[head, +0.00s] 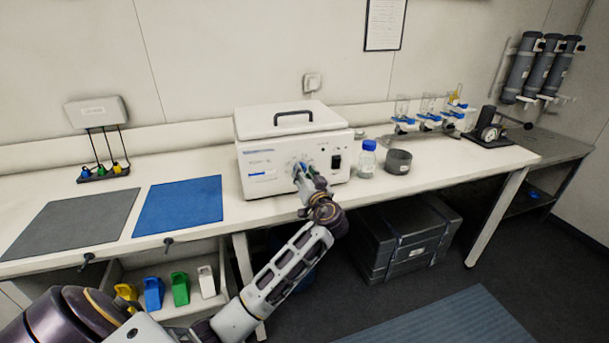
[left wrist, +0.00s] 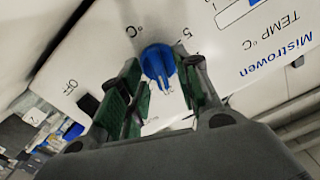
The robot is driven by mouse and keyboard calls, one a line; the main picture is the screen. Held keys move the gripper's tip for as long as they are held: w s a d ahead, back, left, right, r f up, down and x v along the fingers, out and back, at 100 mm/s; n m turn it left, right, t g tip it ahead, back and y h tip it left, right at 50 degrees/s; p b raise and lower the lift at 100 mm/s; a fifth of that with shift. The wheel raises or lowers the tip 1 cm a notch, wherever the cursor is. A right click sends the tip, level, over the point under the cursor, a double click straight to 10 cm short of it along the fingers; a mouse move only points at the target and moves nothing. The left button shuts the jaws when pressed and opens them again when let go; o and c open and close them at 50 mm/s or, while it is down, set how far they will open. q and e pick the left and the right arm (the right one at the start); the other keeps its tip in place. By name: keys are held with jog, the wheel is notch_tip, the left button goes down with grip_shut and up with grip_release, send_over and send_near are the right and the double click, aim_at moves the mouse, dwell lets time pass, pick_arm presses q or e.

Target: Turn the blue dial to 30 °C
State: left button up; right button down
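The blue dial (left wrist: 158,62) is on the front panel of a white box-shaped incubator (head: 290,119) with a black lid handle. In the left wrist view the dial has a raised grip bar, with "°C", "5" and "OFF" printed around it; the 30 mark cannot be read. My left gripper (head: 304,174) is at the panel and largely hides the dial in the head view. In the left wrist view its green-padded fingers (left wrist: 161,82) stand apart on either side of the dial, with a visible gap at the left finger. My right gripper is in neither view.
A blue-capped bottle (head: 367,158) and a dark grey cup (head: 397,161) stand close right of the incubator. A blue mat (head: 180,205) and a grey mat (head: 70,223) lie to its left. A black case (head: 405,242) stands under the bench.

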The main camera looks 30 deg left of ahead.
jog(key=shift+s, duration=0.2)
pick_arm(q)
jog(key=shift+c, duration=0.7)
grip_shut()
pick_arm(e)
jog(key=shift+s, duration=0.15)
